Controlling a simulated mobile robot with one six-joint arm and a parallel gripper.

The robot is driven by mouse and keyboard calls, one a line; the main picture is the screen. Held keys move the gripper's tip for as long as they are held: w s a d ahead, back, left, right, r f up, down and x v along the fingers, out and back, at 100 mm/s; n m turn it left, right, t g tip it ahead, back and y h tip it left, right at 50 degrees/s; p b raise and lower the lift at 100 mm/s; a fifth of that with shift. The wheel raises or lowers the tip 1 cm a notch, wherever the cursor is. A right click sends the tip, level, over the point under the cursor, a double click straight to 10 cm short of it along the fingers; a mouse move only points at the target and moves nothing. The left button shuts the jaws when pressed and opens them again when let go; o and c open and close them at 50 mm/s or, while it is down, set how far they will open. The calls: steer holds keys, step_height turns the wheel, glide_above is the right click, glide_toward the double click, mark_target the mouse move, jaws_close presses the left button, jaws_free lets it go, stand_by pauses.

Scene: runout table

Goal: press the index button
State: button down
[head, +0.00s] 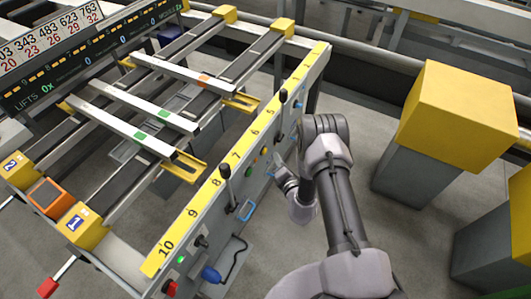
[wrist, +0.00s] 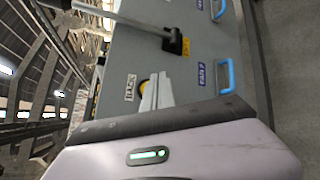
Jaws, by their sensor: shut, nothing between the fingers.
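The grey control panel (head: 215,205) stands along the yellow numbered strip. My gripper (head: 279,170) is shut and empty, close in front of the panel.
A black-knobbed lever (head: 224,171) and a blue handle (head: 246,210) stick out of the panel near my gripper. Blue handles (wrist: 226,76) and a lever (wrist: 172,42) also show in the wrist view. Yellow-topped blocks (head: 460,115) stand to the right, with bare floor between.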

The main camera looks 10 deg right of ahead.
mark_target(264, 151)
steer(key=shift+w+a, duration=0.45)
steer(key=shift+a, duration=0.15)
steer(key=shift+a, duration=0.1)
stand_by(1.6)
steer(key=shift+w+a+b, duration=0.25)
steer(key=shift+b, duration=0.1)
